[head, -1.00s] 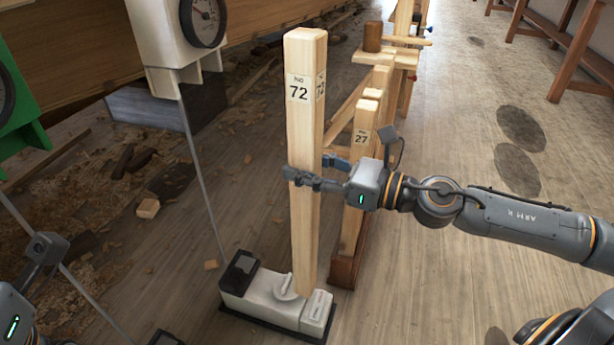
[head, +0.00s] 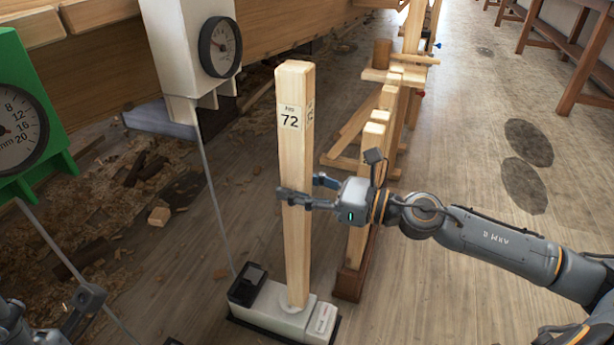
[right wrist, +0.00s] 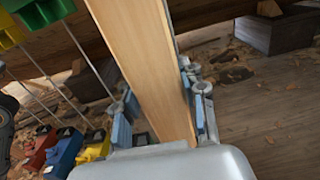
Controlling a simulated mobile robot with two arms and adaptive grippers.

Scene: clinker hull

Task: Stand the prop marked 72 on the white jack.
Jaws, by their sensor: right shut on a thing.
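The prop marked 72 (head: 295,180) is a tall pale timber post, upright with a slight tilt in the head view. Its foot is over the round plate (head: 282,307) of the white jack (head: 262,304); I cannot tell whether it bears fully on it. My right gripper (head: 300,194) is shut on the prop at mid-height. In the right wrist view the prop (right wrist: 150,70) runs between the two blue finger pads. Part of my left gripper (head: 75,315) shows at the lower left edge; its fingers are not clear.
Shorter props (head: 361,200) stand in a brown rack (head: 349,283) just right of the jack. A white dial gauge (head: 192,50) hangs beside the hull with a thin rod reaching down. A green gauge (head: 25,120) is at left.

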